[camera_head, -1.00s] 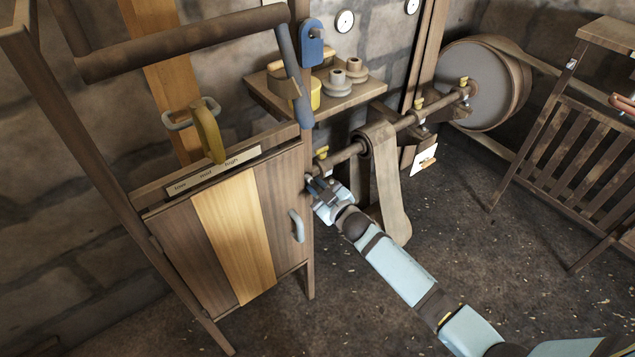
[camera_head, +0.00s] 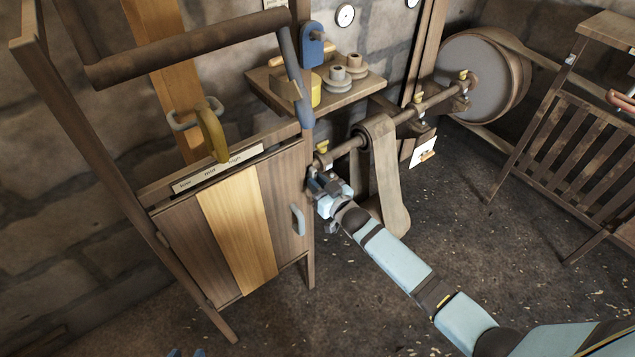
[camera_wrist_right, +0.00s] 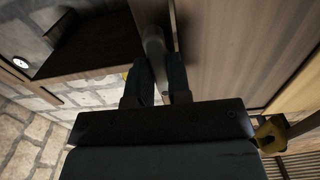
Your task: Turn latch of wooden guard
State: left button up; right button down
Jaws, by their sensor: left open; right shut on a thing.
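The wooden guard (camera_head: 238,235) is a panel of dark and light boards on a wooden frame, with a grey handle (camera_head: 298,220) on its right side. My right gripper (camera_head: 316,184) is at the guard's right edge post, above and right of that handle. In the right wrist view my right gripper (camera_wrist_right: 165,80) is shut on a grey rounded piece (camera_wrist_right: 153,42), seemingly the latch, beside the boards. In the head view the gripper hides this piece. Only blue tips of my left gripper (camera_head: 187,352) show at the bottom edge, open and away from the guard.
A lever with a yellow grip (camera_head: 212,135) stands above the guard by a label strip. A shelf (camera_head: 340,98) with spools is behind. A belt (camera_head: 386,190) hangs from a shaft right of my right gripper. Floor in front is clear.

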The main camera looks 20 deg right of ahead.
jog(key=c, duration=1.1)
grip_release()
jog(key=shift+o, duration=0.2)
jog(key=shift+s, duration=0.1)
jog(key=v, duration=1.3)
jog(key=shift+s+d, duration=0.15)
jog(key=shift+s, duration=0.15)
jog(key=shift+s, duration=0.1)
